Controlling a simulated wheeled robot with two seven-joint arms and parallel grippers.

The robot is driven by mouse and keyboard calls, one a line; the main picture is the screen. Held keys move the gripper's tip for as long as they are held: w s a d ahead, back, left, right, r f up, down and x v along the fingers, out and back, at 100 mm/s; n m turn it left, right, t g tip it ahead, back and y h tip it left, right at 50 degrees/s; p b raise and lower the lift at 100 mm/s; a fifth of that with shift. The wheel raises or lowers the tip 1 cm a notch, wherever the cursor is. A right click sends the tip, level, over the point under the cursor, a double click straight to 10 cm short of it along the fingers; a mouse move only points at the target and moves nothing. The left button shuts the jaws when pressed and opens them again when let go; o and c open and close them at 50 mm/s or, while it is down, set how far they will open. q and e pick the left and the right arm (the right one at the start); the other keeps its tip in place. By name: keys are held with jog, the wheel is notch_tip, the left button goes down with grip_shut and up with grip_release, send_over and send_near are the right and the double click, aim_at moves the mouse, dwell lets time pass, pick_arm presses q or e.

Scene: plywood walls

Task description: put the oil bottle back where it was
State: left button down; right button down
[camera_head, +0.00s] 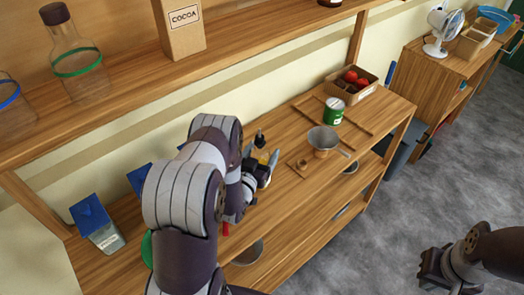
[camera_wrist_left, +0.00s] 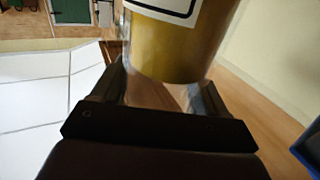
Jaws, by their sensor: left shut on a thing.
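The oil bottle (camera_head: 262,157) has a dark top and yellow oil. My left gripper (camera_head: 264,168) is shut on it above the wooden counter, and my arm partly hides both. In the left wrist view the bottle (camera_wrist_left: 175,45) shows yellow oil, a white label with a black border and a clear lower part between the fingers of the left gripper (camera_wrist_left: 162,95). Whether its base touches the counter cannot be told. My right gripper (camera_head: 435,270) is low at the right over the grey floor, away from the shelf; its jaws are unclear.
The counter (camera_head: 285,205) holds a metal pot (camera_head: 323,140), a green can (camera_head: 333,112), a box of red items (camera_head: 352,85) and a blue-lidded container (camera_head: 97,225). The upper shelf (camera_head: 120,110) holds a cocoa box (camera_head: 180,28) and a green-banded bottle (camera_head: 77,60).

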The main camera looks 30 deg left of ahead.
pick_arm(q)
jog(key=shift+w+f, duration=0.1)
jog(key=shift+f, duration=0.05)
jog(key=shift+c, duration=1.2)
grip_release()
jog(key=shift+o, duration=1.1)
jog(key=shift+r, duration=0.2)
jog(key=s+b, duration=0.2)
jog(key=s, duration=0.5)
jog(key=shift+s+d, duration=0.25)
jog(key=shift+s, duration=0.05)
